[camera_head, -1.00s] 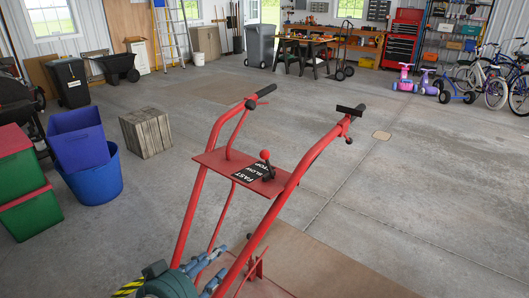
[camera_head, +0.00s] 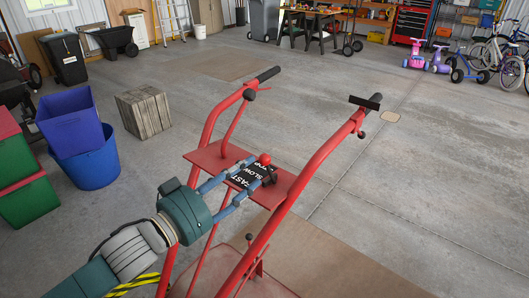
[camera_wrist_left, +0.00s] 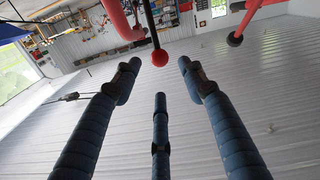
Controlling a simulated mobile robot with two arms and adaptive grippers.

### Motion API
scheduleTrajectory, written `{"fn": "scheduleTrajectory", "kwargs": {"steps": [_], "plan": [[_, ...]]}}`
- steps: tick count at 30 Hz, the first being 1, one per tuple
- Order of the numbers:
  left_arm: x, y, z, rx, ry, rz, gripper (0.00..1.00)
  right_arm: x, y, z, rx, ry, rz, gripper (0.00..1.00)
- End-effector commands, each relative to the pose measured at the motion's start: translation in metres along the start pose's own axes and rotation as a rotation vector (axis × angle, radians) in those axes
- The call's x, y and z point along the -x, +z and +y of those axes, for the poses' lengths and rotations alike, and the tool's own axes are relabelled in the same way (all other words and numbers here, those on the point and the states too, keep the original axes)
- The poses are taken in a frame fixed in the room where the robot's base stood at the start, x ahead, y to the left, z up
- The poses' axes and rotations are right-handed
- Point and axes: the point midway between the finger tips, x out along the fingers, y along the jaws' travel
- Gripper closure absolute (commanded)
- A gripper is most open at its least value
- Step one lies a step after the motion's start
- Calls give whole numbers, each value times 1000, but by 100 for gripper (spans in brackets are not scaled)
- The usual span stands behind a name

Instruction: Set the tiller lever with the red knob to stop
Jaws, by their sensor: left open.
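The tiller (camera_head: 318,155) has red tubular handlebars and a red cross panel. A black label (camera_head: 244,177) on the panel reads FAST, SLOW and, partly covered, STOP. Beside the label is the dark lever with its red knob (camera_head: 265,158), standing up near the STOP end. My left gripper (camera_head: 256,172) reaches over the panel, open, its fingers across the label and close to the lever. In the left wrist view the red knob (camera_wrist_left: 160,58) appears between the open fingertips; I cannot tell whether they touch it. My right gripper is not in view.
The handlebars rise on both sides of the panel, one with a black grip (camera_head: 268,74). Blue bins (camera_head: 88,165) and a wooden crate (camera_head: 143,112) stand to the left.

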Motion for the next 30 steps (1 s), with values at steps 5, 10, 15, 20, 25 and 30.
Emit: {"fn": "scheduleTrajectory", "kwargs": {"steps": [5, 10, 15, 20, 25, 30], "plan": [[-38, -4, 0, 1, -2, 3, 58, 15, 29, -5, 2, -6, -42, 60], [-63, -3, 0, 1, -2, 1, 58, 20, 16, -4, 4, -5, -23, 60], [-75, -1, 0, -1, -2, 0, 58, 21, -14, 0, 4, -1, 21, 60], [-77, 0, -1, -1, -2, -1, 58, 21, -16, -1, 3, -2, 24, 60], [-76, 0, -1, -1, -2, -1, 64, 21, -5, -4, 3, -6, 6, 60], [-76, 0, -1, -1, -2, -1, 98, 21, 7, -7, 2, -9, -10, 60]]}}
